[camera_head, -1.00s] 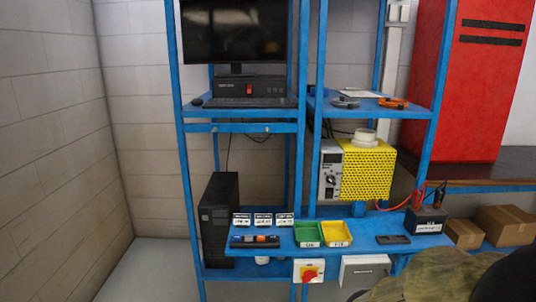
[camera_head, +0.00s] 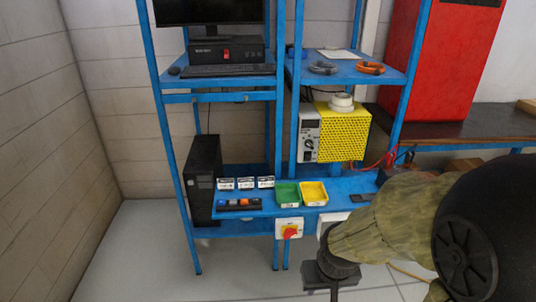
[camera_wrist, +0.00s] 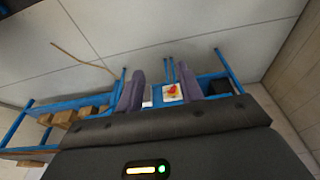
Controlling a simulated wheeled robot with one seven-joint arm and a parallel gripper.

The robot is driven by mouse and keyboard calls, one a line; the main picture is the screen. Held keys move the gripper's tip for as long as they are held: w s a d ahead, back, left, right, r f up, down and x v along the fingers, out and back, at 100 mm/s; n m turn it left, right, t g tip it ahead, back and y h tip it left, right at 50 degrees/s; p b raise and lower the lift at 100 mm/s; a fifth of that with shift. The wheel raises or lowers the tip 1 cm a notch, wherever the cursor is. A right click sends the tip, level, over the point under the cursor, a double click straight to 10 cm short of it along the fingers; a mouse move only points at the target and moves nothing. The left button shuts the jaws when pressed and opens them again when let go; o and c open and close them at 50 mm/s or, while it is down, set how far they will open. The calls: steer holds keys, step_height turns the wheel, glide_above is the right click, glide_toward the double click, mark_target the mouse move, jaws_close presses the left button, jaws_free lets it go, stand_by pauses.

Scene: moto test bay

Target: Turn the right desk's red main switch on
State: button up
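The red main switch (camera_head: 291,231) is a red knob on a yellow plate, on a white box (camera_head: 281,222) at the front edge of the blue desk (camera_head: 240,230). Its exact turn position is too small to tell. My gripper (camera_head: 331,280) is low and to the right of the switch, apart from it in the head view. In the wrist view, my gripper (camera_wrist: 161,80) has its two fingers spread with nothing held. The red switch (camera_wrist: 172,90) shows beyond the fingers, between them and nearer the right one.
The desk top holds a green bin (camera_head: 287,194), a yellow bin (camera_head: 313,193) and small labelled parts. A black computer tower (camera_head: 203,180) stands at the left. My arm covers the desk's right end. The floor (camera_head: 145,255) at front left is clear.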

mark_target(290, 234)
steer(key=o, duration=0.4)
steer(key=shift+w+f, duration=0.1)
steer(key=shift+f, duration=0.05)
steer(key=shift+c, duration=0.2)
steer(key=o, duration=0.5)
steer(key=w+f+b, duration=0.2)
steer(key=shift+w+f+t, duration=0.3)
steer(key=shift+f+t, duration=0.1)
steer(key=shift+o, duration=0.2)
steer(key=w+f+n+t+b, duration=0.4)
steer(key=w+f+t+b, duration=0.3)
steer(key=w+f+b, duration=0.8)
steer(key=w+f+n+t+b, duration=0.1)
steer(key=w+f+t+b, duration=0.2)
steer(key=f, duration=0.6)
steer(key=w+d+f+n+t+b, duration=0.1)
steer(key=w+f+t+b, duration=0.3)
steer(key=f, duration=0.5)
steer(key=shift+w+d+f+t+b, duration=0.15)
steer(key=shift+w+f+t+b, duration=0.15)
steer(key=shift+w+b, duration=0.8)
steer(key=shift+r, duration=0.1)
steer(key=shift+w, duration=0.1)
steer(key=w+b, duration=0.1)
steer(key=w, duration=1.6)
steer(key=shift+w, duration=0.15)
